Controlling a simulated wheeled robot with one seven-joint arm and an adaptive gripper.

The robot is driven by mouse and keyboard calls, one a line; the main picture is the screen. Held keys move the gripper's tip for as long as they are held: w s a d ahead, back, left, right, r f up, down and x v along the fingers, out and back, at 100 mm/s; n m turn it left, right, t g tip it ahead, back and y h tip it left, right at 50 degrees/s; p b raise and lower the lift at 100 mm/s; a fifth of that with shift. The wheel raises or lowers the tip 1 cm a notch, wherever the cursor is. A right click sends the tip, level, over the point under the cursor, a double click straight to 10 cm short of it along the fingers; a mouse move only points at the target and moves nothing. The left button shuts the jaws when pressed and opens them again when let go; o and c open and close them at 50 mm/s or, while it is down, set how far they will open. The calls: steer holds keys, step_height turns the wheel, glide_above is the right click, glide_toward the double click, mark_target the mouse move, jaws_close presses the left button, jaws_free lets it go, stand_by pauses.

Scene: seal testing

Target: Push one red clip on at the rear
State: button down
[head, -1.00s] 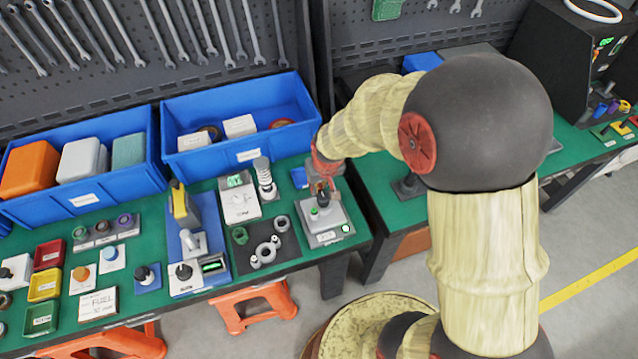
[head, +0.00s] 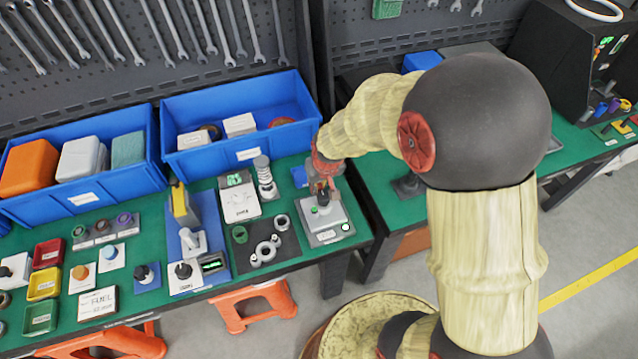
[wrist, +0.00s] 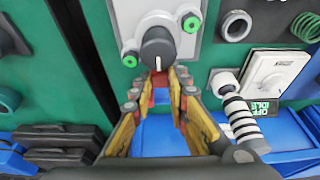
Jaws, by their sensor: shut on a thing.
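The grey test fixture (head: 322,220) stands at the right end of the left bench. Its dark round part (wrist: 157,48) shows in the wrist view, with green round pieces (wrist: 190,24) on either side. My gripper (wrist: 163,82) has its yellow fingers closed together close beside the dark part, on the side nearer the blue bins. A small red piece, which looks like the red clip (wrist: 160,97), shows between the fingers, mostly hidden by them. I cannot tell whether it touches the dark part. In the head view my gripper (head: 325,185) is over the rear of the fixture.
A spring-wrapped post (head: 264,178) and a white dial box (head: 239,203) stand left of the fixture. A dark mat with grey rings (head: 268,248) lies in front of them. A blue bin (head: 165,137) stands behind. A gap separates the two benches on the right.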

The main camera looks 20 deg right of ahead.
steer(key=shift+f, duration=0.4)
steer(key=c, duration=1.7)
jaws_free()
steer(key=shift+o, duration=0.3)
steer(key=shift+r+p, duration=2.3)
steer(key=shift+r, duration=1.25)
steer(key=shift+c, duration=0.4)
